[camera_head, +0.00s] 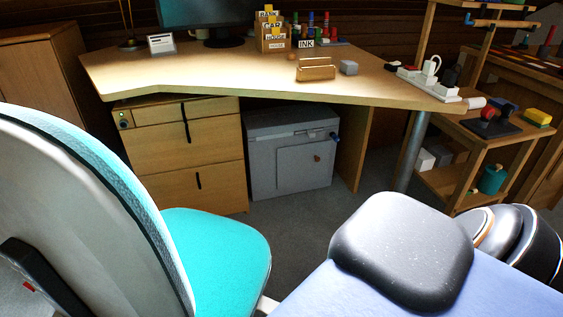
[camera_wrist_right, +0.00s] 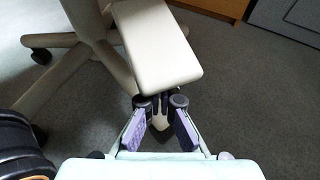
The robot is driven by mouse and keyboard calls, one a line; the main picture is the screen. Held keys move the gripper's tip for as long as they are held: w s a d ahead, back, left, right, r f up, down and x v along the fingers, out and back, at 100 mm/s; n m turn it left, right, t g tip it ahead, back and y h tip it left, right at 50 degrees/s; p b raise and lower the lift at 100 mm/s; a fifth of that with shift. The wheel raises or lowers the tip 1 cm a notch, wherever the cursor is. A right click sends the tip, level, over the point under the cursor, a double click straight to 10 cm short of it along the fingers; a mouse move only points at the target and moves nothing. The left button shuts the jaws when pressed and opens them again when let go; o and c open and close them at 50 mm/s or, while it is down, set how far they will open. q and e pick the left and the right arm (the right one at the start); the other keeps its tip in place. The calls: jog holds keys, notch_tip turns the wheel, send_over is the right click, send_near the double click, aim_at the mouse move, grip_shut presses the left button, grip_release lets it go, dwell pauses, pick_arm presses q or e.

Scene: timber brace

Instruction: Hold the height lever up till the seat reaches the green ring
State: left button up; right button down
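The chair has a turquoise seat (camera_head: 215,255) and a tall backrest (camera_head: 75,200) at the left of the head view. In the right wrist view, a beige flat paddle (camera_wrist_right: 160,45), which looks like the height lever, extends from beside the chair's beige column (camera_wrist_right: 90,25). My right gripper (camera_wrist_right: 161,112) points at its near end, with its purple-padded fingers apart. I cannot tell whether they touch the paddle. The head view does not clearly show the right fingers. I cannot make out a green ring in either view. My left gripper is not in view.
Beige chair legs with dark casters (camera_wrist_right: 40,55) spread over the grey carpet. A wooden desk (camera_head: 200,80) with drawers (camera_head: 190,160) and a grey cabinet (camera_head: 290,155) stands behind the chair. A wooden shelf (camera_head: 455,180) stands at the right. Open carpet lies between chair and desk.

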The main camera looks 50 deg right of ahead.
aim_at(265, 300)
jog(key=shift+r+p, duration=1.5)
jog(key=shift+r, duration=0.15)
jog(key=shift+w+r+p, duration=0.25)
jog(key=shift+r+p, duration=0.75)
jog(key=shift+r, duration=0.15)
dwell(0.6)
jog(key=shift+s+r, duration=0.25)
dwell(0.7)
jog(key=shift+r+p, duration=0.95)
jog(key=shift+r, duration=0.05)
dwell(1.1)
notch_tip(265, 300, down, 5)
jog(key=b, duration=0.4)
jog(key=shift+r+b, duration=0.1)
jog(key=shift+b, duration=0.25)
jog(key=shift+r, duration=0.1)
jog(key=shift+s, duration=0.1)
